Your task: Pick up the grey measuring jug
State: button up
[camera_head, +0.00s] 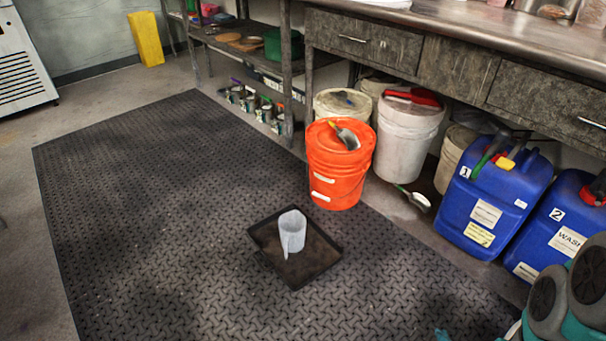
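My gripper is not clearly in view; only teal and grey parts that look like my arm show at the bottom right, well apart from the jug.
An orange bucket (337,175) with a scoop on its lid stands behind the tray. White buckets (405,135) and blue jerrycans (492,205) line the space under the metal bench (470,28). The black mat (150,200) is clear to the left.

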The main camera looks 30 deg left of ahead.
aim_at(292, 225)
jog(key=u, duration=1.35)
jog(key=i+j+z, duration=0.35)
jog(key=j, duration=0.2)
jog(key=i+j+z, duration=0.15)
jog(key=j, duration=0.2)
jog(key=i+j+z, duration=0.15)
jog(key=j, duration=0.15)
jog(key=i+j+z, duration=0.2)
jog(key=j, duration=0.15)
jog(key=k, duration=0.05)
